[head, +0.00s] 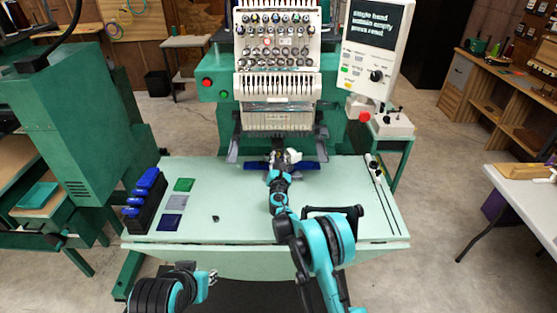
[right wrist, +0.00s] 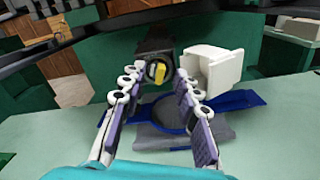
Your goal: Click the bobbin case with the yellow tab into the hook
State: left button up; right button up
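In the right wrist view, a round metal bobbin case with a yellow tab (right wrist: 159,72) shows at the front of the dark hook housing (right wrist: 152,46). It looks seated there, but I cannot tell if it is fully clicked in. My right gripper (right wrist: 156,78) is open, its two fingers apart on either side of the case, and I see no clear contact. In the head view my right gripper (head: 282,161) is low at the machine's front, hiding the case. My left gripper (head: 209,281) hangs in front of the table at lower left; its fingers are too small to read.
A white block (right wrist: 222,67) stands right of the housing. The pale green table (head: 245,195) holds a small dark piece (head: 215,218), a black rack with blue pieces (head: 146,198), coloured pads (head: 184,185) and thin rods (head: 377,175). The table's middle is mostly clear.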

jog(key=s, duration=1.2)
jog(key=s+d+r+m+g+h, duration=0.2)
jog(key=s+d+r+m+h, duration=0.1)
jog(key=d+r+m, duration=0.55)
jog(key=s+d+r+m+g+h, duration=0.1)
jog(key=s+d+r+m+g, duration=0.15)
jog(key=s+d+m, duration=0.3)
jog(key=s+d+r+m+g, duration=0.1)
jog(key=s+d+r+m, duration=0.25)
jog(key=s, duration=0.25)
jog(key=s+f+m+g+y, duration=0.2)
jog(key=s+m, duration=0.5)
jog(key=s, duration=0.7)
jog(key=s+f+m+g+y, duration=0.2)
jog(key=s+m, duration=0.5)
jog(key=s, duration=0.7)
jog(key=shift+f+g, duration=0.75)
jog(key=shift+f, duration=0.2)
